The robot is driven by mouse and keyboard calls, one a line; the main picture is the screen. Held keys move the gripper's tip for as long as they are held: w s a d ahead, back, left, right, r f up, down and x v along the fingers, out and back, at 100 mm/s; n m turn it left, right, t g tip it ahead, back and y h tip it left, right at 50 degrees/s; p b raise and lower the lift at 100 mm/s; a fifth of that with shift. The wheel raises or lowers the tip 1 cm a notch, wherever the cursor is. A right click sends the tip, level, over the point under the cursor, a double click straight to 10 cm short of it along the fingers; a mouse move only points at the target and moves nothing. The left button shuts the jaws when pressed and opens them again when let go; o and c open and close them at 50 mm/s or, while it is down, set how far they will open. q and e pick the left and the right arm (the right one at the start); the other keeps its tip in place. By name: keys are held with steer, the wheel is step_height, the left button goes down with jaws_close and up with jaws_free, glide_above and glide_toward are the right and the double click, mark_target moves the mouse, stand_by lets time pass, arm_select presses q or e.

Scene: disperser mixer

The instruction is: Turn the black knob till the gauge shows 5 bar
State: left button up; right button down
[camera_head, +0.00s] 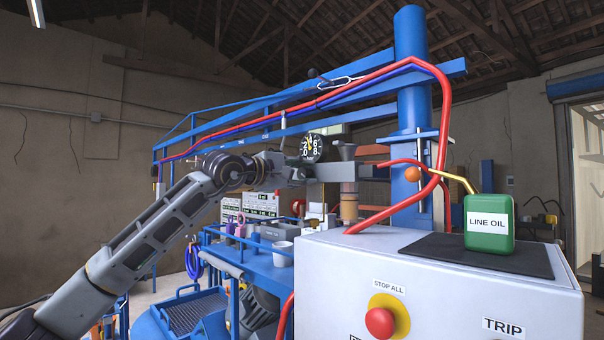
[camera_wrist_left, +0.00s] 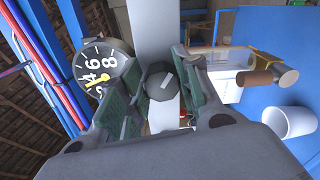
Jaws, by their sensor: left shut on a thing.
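The black knob (camera_wrist_left: 161,82) sits between the two green-padded fingers of my left gripper (camera_wrist_left: 163,72), which is shut on it. A pale mark crosses the knob's face. In the head view my left gripper (camera_head: 297,170) reaches the fitting just below the gauge and hides the knob. The round black gauge (camera_head: 312,147) has white numbers and a yellow needle that points up, near 4. The gauge also shows tilted in the wrist view (camera_wrist_left: 102,68), its needle by the 4. My right gripper is out of view.
A grey filter unit (camera_head: 348,172) stands right of my gripper. A blue post (camera_head: 412,110) with red and blue hoses rises behind. A white cabinet (camera_head: 440,285) in front carries a red stop button (camera_head: 379,322) and a green oil can (camera_head: 489,222). A white cup (camera_head: 283,253) stands on the blue bench.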

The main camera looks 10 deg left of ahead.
arm_select(q)
steer(key=m, duration=0.5)
steer(key=shift+f+p, duration=0.2)
steer(key=shift+p, duration=0.15)
steer(key=shift+f, duration=0.1)
stand_by(0.3)
steer(key=o, duration=1)
steer(key=shift+s, duration=0.1)
steer(key=v, duration=1.2)
stand_by(0.5)
